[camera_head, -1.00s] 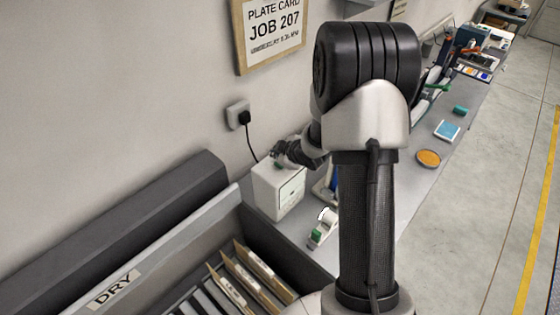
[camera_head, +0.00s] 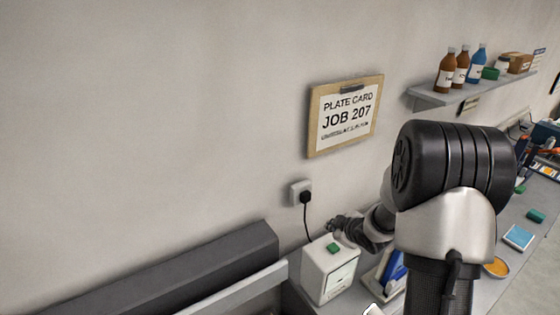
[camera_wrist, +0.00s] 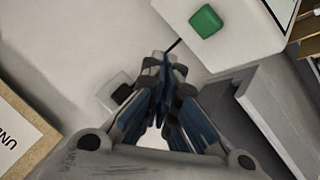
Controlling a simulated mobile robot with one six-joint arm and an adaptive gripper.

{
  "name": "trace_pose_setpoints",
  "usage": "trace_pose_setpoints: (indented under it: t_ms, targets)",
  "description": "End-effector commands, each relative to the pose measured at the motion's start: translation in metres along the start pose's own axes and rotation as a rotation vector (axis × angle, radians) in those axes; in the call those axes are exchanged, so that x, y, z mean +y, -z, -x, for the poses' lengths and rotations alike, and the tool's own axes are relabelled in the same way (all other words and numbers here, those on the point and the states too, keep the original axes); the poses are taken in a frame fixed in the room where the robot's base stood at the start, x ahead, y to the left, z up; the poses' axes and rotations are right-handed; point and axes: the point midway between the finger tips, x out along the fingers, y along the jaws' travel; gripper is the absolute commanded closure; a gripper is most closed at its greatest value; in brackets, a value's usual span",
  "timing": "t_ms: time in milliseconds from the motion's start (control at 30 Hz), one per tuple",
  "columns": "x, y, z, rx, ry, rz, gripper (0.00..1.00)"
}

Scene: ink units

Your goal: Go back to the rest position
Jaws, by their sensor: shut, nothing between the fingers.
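My gripper (camera_wrist: 165,62) is shut and empty in the wrist view, its fingertips close together. In the head view my gripper (camera_head: 335,224) is small and dark, just above and beside a white box (camera_head: 330,270) at the wall. My arm fills the right middle of the head view and hides part of the bench.
A black plug in a wall socket (camera_head: 301,193) has a cord running down behind the box. A framed plate card (camera_head: 345,116) hangs above. A shelf (camera_head: 470,92) with bottles is at upper right. A dark grey rack (camera_head: 200,275) stands at lower left. The bench (camera_head: 515,212) runs rightward.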

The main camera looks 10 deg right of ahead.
Motion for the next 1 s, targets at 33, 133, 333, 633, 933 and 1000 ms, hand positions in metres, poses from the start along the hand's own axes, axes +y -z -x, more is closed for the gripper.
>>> trace_pose_setpoints:
  t_ms: [33,133,333,633,933,1000]
  targets:
    - [0.001,0.001,0.001,-0.003,-0.004,-0.002,1.00]
    - [0.002,0.004,0.008,-0.029,-0.021,-0.018,1.00]
    - [-0.006,0.010,0.051,-0.144,-0.085,-0.140,1.00]
    - [-0.087,0.000,0.141,-0.280,-0.098,-0.438,1.00]
    - [-0.222,-0.034,0.208,-0.346,0.037,-0.709,1.00]
    - [-0.247,-0.041,0.217,-0.356,0.074,-0.746,1.00]
